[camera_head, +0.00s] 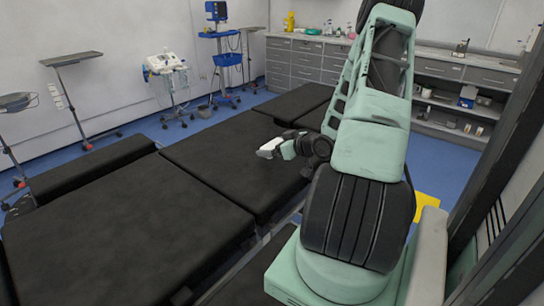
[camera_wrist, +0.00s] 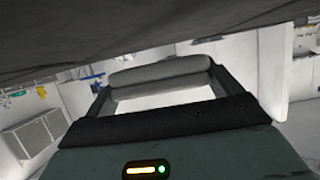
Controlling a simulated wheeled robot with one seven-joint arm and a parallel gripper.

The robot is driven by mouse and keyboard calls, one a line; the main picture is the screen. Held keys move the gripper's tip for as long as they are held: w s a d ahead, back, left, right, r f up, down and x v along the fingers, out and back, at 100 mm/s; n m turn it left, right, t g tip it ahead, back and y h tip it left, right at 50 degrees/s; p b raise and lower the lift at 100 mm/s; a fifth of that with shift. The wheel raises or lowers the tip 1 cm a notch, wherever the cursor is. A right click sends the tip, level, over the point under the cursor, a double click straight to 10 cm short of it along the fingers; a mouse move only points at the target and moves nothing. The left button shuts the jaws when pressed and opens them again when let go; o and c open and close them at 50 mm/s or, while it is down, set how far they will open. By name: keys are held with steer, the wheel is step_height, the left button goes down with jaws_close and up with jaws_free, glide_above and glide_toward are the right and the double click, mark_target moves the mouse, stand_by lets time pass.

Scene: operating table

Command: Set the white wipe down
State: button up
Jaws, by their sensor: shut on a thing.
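The white wipe (camera_head: 269,148) shows at the tip of my gripper (camera_head: 282,149) in the head view, over the black padded operating table (camera_head: 215,160). A dark surface (camera_wrist: 150,35), likely the table pad, fills the top of the wrist view close to the wipe. I cannot tell whether the wipe touches it.
The table pads around the gripper are bare, with wide free room to the left (camera_head: 110,235). A metal stand (camera_head: 70,60) and a medical cart (camera_head: 168,68) stand beyond the table. Grey drawer cabinets (camera_head: 300,65) line the back wall.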

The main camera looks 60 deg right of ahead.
mark_target(275, 163)
steer(key=shift+f, duration=2.15)
steer(key=shift+f, duration=0.2)
steer(key=o, duration=0.7)
steer(key=shift+r, duration=0.1)
steer(key=shift+r, duration=0.2)
steer(key=b+v, duration=0.1)
steer(key=v, duration=1.1)
steer(key=shift+f, duration=0.1)
